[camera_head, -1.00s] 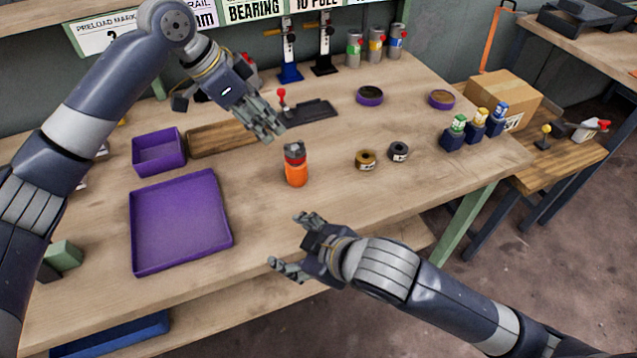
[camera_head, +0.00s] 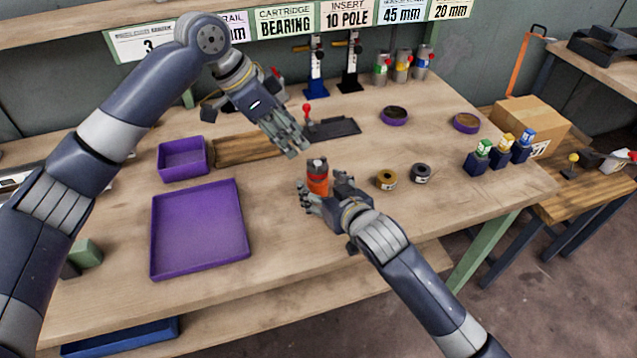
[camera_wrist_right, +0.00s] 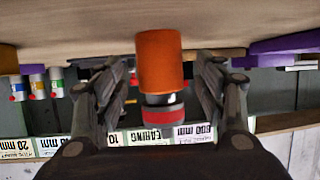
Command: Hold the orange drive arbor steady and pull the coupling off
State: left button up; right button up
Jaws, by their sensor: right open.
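The orange drive arbor (camera_head: 318,186) stands upright on the workbench. The coupling (camera_head: 317,166), dark grey with a red band, sits on its top. In the right wrist view the picture is upside down: the orange arbor (camera_wrist_right: 160,62) is above and the coupling (camera_wrist_right: 163,110) below it. My right gripper (camera_head: 322,190) is open, with one finger on each side of the arbor and gaps visible in the wrist view. My left gripper (camera_head: 292,146) hangs above and left of the coupling, apart from it; its finger opening is unclear.
A large purple tray (camera_head: 199,266) and a smaller purple bin (camera_head: 183,174) are at the left. A dark fixture with a red knob (camera_head: 333,129) stands behind the arbor. A brass ring (camera_head: 386,180) and a dark ring (camera_head: 421,174) lie to the right.

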jog(key=shift+x, duration=1.35)
jog(key=c, duration=1.5)
pick_arm(q)
jog(key=o, duration=0.4)
jog(key=shift+c, duration=0.2)
pick_arm(e)
jog(key=shift+o, duration=0.2)
pick_arm(q)
jog(key=n+t+h, duration=0.4)
jog(key=t+h, duration=0.1)
jog(key=t, duration=0.1)
send_near(314, 166)
jog(key=shift+t, duration=0.3)
jog(key=x, duration=1)
jog(key=shift+s+d+f, duration=0.1)
jog(key=shift+d+f, duration=0.1)
